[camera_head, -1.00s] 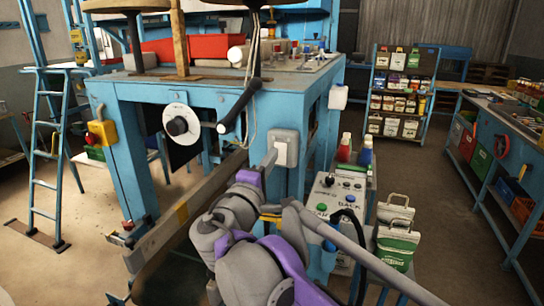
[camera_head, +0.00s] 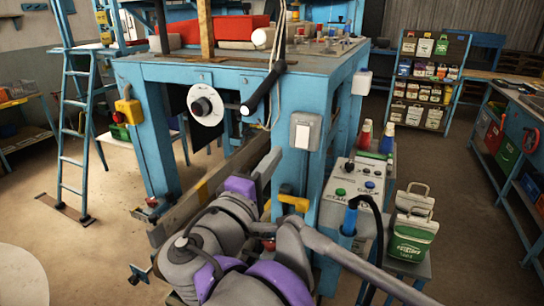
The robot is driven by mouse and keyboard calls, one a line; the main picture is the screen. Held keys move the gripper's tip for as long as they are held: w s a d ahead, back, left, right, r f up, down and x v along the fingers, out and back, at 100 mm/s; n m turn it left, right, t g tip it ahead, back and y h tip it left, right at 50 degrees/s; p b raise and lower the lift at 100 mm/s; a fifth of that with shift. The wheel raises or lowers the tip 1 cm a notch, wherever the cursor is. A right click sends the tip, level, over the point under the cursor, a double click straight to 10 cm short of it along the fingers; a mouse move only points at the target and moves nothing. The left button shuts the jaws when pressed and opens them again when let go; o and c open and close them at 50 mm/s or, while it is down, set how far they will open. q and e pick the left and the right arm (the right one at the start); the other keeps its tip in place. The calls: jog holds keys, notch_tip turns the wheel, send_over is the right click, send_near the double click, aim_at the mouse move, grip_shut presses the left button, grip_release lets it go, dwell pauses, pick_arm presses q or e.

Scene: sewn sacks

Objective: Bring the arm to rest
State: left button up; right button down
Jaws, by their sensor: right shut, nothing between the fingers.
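My right arm, grey with purple parts, reaches up from the bottom centre of the head view. Its gripper (camera_head: 268,165) points up and away, beside the blue machine frame's front leg. The gripper is shut with nothing in it. My left gripper is not in view.
A blue machine frame (camera_head: 160,135) stands close ahead. A control box (camera_head: 352,185) with buttons and a green-and-white sack (camera_head: 412,240) are at right. A shelf of small sacks (camera_head: 425,75) stands behind. Open floor lies at left.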

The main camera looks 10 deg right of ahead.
jog(key=s+d+f+m+g+y+p, duration=0.1)
jog(key=s+d+f+m+g, duration=0.2)
jog(key=f, duration=0.5)
jog(key=s+d+f+g+y+p, duration=0.1)
jog(key=s+d+f+g, duration=0.2)
jog(key=d+f, duration=0.3)
jog(key=s+d+f+m+g+y+p, duration=0.1)
jog(key=s+d+f+m+g, duration=0.15)
jog(key=f, duration=0.65)
jog(key=s+a+f+m+g+y+p, duration=0.2)
jog(key=s+f+m+y, duration=0.3)
jog(key=s+f, duration=0.5)
notch_tip(320, 180, down, 4)
jog(key=y, duration=0.2)
jog(key=shift+s+a+r+m+y, duration=0.15)
jog(key=shift+s+a+m+y, duration=0.15)
jog(key=shift+m+y, duration=0.1)
